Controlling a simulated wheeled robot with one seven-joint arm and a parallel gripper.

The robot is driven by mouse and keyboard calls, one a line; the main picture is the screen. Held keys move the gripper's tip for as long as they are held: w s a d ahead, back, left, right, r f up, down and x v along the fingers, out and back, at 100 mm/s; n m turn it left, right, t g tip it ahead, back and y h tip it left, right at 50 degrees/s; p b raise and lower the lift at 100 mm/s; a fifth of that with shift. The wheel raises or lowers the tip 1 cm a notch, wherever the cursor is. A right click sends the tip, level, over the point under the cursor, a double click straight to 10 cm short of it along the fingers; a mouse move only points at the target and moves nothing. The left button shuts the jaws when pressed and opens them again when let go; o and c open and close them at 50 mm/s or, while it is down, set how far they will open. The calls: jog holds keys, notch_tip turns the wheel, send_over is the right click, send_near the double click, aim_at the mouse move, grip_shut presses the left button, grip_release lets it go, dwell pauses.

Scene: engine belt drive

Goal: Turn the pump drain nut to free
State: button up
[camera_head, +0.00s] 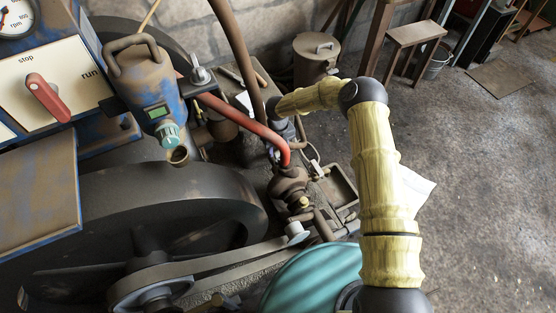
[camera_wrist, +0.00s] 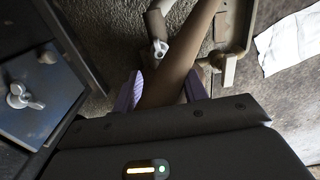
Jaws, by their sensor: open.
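My gripper (camera_wrist: 163,90) is open, with its two purple fingers apart on either side of a brown pipe (camera_wrist: 183,58). I cannot tell whether they touch the pipe. A pale metal fitting with a wing-shaped end (camera_wrist: 159,47) lies just beyond the fingertips. I cannot tell for sure which part is the drain nut. My gripper is mostly hidden by the pipes there.
The red pipe (camera_head: 243,120) and a tall brown pipe (camera_head: 238,45) pass close to my gripper. The big dark flywheel (camera_head: 150,200) and belt are at left and below. A white paper (camera_wrist: 288,42) lies on the floor at right, where there is free room.

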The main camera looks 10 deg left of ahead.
notch_tip(320, 180, down, 6)
jog(key=shift+f+b, duration=0.25)
jog(key=shift+b, duration=0.55)
jog(key=shift+c, duration=0.4)
grip_shut()
